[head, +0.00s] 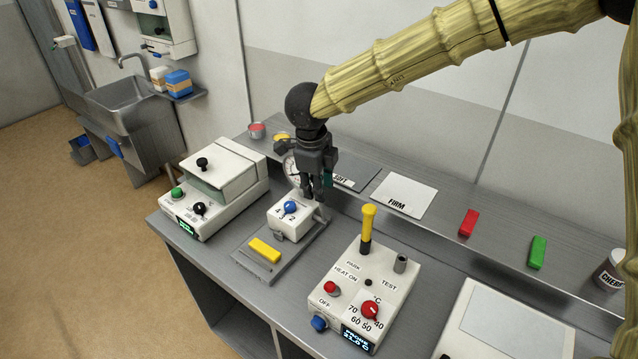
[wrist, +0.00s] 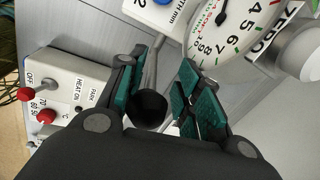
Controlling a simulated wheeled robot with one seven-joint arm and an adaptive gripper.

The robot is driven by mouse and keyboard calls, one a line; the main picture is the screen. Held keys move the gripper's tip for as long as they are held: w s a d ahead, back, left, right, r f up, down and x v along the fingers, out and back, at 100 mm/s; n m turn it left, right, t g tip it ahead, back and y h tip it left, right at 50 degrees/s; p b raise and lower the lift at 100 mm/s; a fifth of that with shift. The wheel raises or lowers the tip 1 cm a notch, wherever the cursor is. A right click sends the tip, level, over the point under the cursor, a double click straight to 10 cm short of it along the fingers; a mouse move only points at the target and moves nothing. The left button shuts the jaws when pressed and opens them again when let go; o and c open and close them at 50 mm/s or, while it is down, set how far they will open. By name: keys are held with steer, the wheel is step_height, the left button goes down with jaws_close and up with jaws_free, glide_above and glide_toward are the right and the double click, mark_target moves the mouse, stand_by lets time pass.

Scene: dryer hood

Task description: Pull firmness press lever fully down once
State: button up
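The firmness press has a grey base (head: 246,262), a white box with a blue knob (head: 291,207) and a round dial gauge (head: 291,170) behind. A yellow block (head: 265,250) lies on its base. In the wrist view the dial (wrist: 232,28) shows at the top. The press lever's black ball knob (wrist: 150,106) sits at the end of a metal rod (wrist: 152,66). My gripper (head: 318,192) points down at the press's right side. In the wrist view its teal-padded fingers (wrist: 158,95) are apart, on either side of the knob; whether they touch it is unclear.
A heater box (head: 362,288) with a yellow-handled tool (head: 367,222) stands right of the press. A white lidded device (head: 213,190) stands left. SOFT and FIRM cards (head: 404,194) and red (head: 468,222) and green (head: 537,252) blocks lie on the back shelf.

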steer(key=shift+s+d+f, duration=0.1)
steer(key=shift+s, duration=0.1)
steer(key=shift+s+r, duration=0.2)
steer(key=shift+s, duration=0.35)
steer(key=shift+w+f, duration=0.35)
steer(key=shift+w, duration=0.2)
steer(key=c, duration=0.3)
steer(key=shift+s+r, duration=0.15)
steer(key=shift+s, duration=0.05)
jaws_close()
